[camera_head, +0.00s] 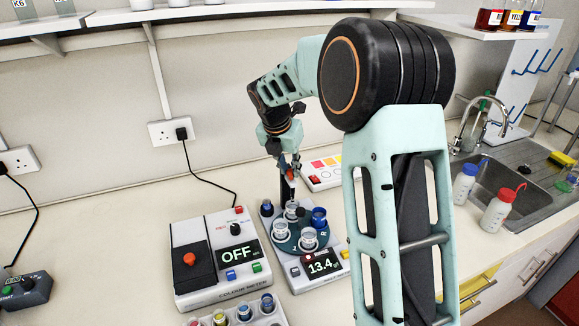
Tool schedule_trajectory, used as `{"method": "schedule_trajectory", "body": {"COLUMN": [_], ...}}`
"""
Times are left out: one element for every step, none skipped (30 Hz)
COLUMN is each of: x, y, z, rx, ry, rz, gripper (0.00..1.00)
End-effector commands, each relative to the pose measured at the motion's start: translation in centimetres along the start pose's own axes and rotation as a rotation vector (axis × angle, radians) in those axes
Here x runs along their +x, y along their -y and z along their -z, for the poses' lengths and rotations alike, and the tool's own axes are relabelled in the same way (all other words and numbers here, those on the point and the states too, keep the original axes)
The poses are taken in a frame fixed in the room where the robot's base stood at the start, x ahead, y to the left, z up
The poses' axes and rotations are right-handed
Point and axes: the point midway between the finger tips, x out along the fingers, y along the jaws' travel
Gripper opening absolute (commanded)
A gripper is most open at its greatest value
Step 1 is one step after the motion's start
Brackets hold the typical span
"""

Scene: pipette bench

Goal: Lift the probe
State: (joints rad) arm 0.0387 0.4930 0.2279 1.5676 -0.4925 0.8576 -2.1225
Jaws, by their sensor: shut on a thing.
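The probe (287,188) is a dark slim upright piece with a bit of red near its top. It stands over the rear of a round teal holder with clear beakers. My gripper (287,166) is above that holder, pointing down, and is shut on the upper part of the probe. The probe's lower end meets the rear beaker (291,210) in the picture; I cannot tell whether its tip is inside.
A colour meter (210,258) showing OFF stands left of the holder. A rack of small coloured-top vials (245,312) is in front. My arm covers the bench to the right. Wash bottles (497,212) stand near the sink (505,175). The bench at left is mostly clear.

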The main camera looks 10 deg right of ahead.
Motion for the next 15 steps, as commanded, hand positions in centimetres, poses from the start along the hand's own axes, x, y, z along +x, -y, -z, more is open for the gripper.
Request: {"method": "schedule_trajectory", "body": {"x": [-0.32,-0.33,-0.36,-0.37,-0.38,-0.40,-0.39,-0.38,-0.35,-0.32,-0.30,-0.28,-0.26,-0.26,-0.29], "y": [-0.10,-0.11,-0.12,-0.12,-0.12,-0.13,-0.13,-0.12,-0.12,-0.11,-0.11,-0.11,-0.10,-0.10,-0.10], "z": [-0.37,-0.39,-0.41,-0.43,-0.45,-0.46,-0.45,-0.43,-0.39,-0.37,-0.35,-0.32,-0.31,-0.29,-0.29], "rx": [0.001,0.001,0.001,0.001,0.001,0.001,0.001,0.001,0.001,0.001,0.001,0.001,0.001,0.001,0.001], "ry": [0.009,0.009,0.010,0.010,0.011,0.011,0.011,0.011,0.010,0.009,0.009,0.008,0.008,0.008,0.008], "rz": [-0.005,-0.005,-0.005,-0.005,-0.006,-0.006,-0.006,-0.005,-0.005,-0.005,-0.005,-0.004,-0.004,-0.004,-0.004], "gripper": [0.00,0.00,0.00,0.00,0.19,0.24,0.26,0.26,0.26,0.26,0.26,0.26,0.26,0.26,0.26]}}
